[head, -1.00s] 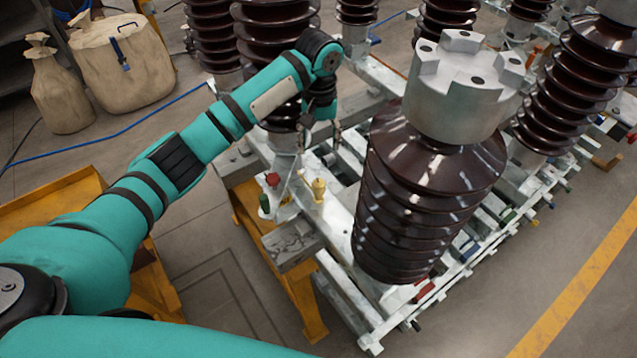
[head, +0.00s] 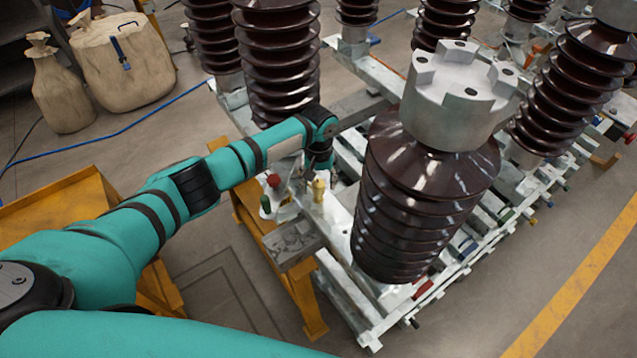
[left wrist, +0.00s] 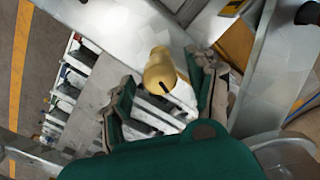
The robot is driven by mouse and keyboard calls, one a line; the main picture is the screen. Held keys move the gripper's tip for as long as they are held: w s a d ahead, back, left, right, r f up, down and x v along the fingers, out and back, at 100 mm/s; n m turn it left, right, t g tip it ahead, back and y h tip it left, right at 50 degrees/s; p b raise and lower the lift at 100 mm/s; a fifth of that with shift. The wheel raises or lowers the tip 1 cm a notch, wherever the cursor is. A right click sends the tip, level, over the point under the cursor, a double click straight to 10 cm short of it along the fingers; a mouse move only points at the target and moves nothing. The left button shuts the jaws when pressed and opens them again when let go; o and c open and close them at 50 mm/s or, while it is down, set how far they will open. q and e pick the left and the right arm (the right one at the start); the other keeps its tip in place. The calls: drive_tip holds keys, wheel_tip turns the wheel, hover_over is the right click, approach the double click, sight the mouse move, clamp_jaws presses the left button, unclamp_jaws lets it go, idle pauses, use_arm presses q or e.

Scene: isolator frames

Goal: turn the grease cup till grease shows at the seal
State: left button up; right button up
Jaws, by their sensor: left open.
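The yellow brass-coloured grease cup (head: 318,190) stands on the pale metal frame, left of the big brown insulator. In the left wrist view the cup (left wrist: 160,72) shows from above, with a dark slot or mark on its side. My left gripper (left wrist: 167,80) is open, with one green finger on each side of the cup. I cannot tell whether either finger touches it. In the head view the left gripper (head: 311,172) points down just above and behind the cup, partly hidden by the wrist. The seal cannot be made out. My right gripper is not in view.
A red-topped part (head: 273,181) stands just left of the cup. The ribbed brown insulator (head: 415,215) with its metal cap rises close on the right. A yellow stand (head: 290,290) is below. Two tan bags (head: 122,65) sit on the floor at the back left.

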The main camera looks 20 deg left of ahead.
use_arm(q)
drive_tip(key=shift+f, duration=0.55)
drive_tip(key=c, duration=1.1)
drive_tip(key=shift+c, duration=0.2)
